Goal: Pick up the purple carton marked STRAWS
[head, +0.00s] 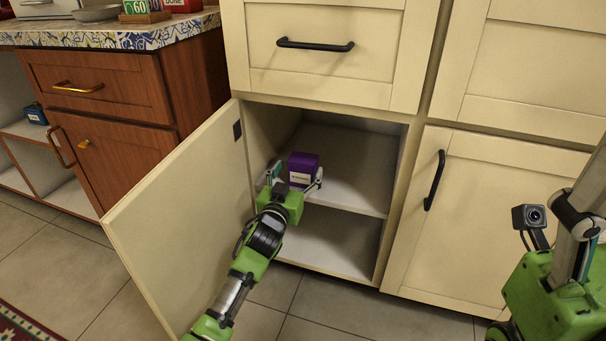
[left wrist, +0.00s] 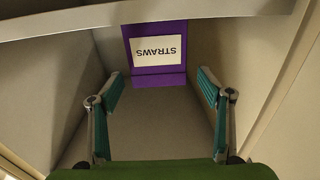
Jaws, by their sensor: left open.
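The purple carton (head: 303,164) stands on the upper shelf inside the open cream cabinet, near its left side. In the left wrist view the carton (left wrist: 157,76) shows a white label reading STRAWS upside down. My left gripper (head: 294,177) is at the cabinet opening, in front of the carton. Its fingers are spread, and in the left wrist view the gripper (left wrist: 159,88) has the carton ahead, between the lines of its two fingers and not touched by them.
The cabinet door (head: 190,215) stands open to the left, close to my left arm. The shelf (head: 350,188) is bare to the right of the carton. A closed cupboard door (head: 480,220) is on the right. A wooden cabinet (head: 120,150) stands at the left.

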